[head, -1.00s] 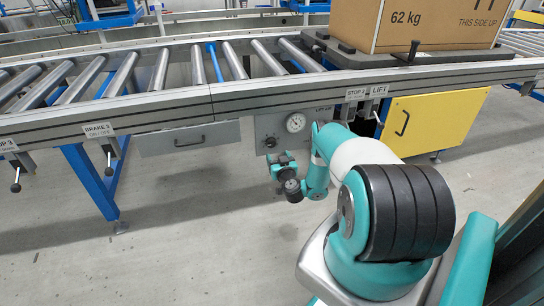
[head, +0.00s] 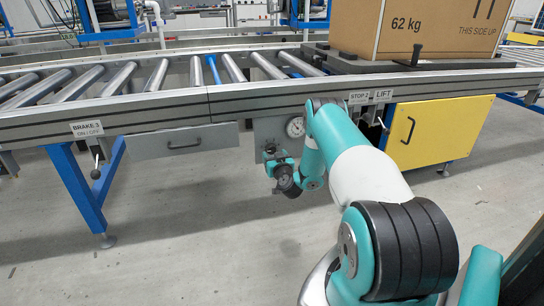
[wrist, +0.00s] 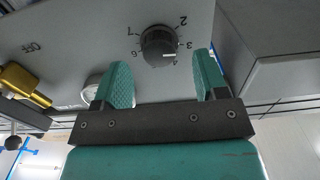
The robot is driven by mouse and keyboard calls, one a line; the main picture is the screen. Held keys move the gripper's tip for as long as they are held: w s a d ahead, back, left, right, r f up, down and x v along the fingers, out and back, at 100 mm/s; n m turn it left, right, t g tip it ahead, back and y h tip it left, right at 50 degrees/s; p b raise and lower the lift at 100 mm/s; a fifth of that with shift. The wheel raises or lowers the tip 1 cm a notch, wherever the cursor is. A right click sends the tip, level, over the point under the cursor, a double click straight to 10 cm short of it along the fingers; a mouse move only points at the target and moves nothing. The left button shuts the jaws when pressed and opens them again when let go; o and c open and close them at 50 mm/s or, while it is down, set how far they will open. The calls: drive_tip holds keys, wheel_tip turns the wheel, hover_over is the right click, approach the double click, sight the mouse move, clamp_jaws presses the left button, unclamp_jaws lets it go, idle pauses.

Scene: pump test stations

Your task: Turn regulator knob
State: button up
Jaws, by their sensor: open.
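The regulator knob (wrist: 159,46) is dark, round and ribbed, with a white pointer mark, on a grey panel (wrist: 80,25) with printed numbers around it. In the wrist view the mark points down and right, toward the 3 and 4 side. My gripper (wrist: 165,72) is open and empty, its teal fingers apart. The knob appears above and between the fingertips, with no visible grip on it. In the head view my gripper (head: 270,152) is in front of the panel and hides the knob. A white pressure gauge (head: 295,127) sits right of it.
The roller conveyor (head: 150,122) runs above the panel. A grey drawer (head: 185,142) is to its left and a yellow cabinet (head: 435,130) to its right. A stop lever (head: 385,126) hangs near my arm. A brass fitting (wrist: 24,85) shows in the wrist view.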

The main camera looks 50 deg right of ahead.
sight(272, 151)
drive_tip(key=shift+x, duration=0.8)
drive_tip(key=shift+b+x, duration=0.35)
drive_tip(key=shift+x, duration=0.4)
drive_tip(key=c, duration=0.9)
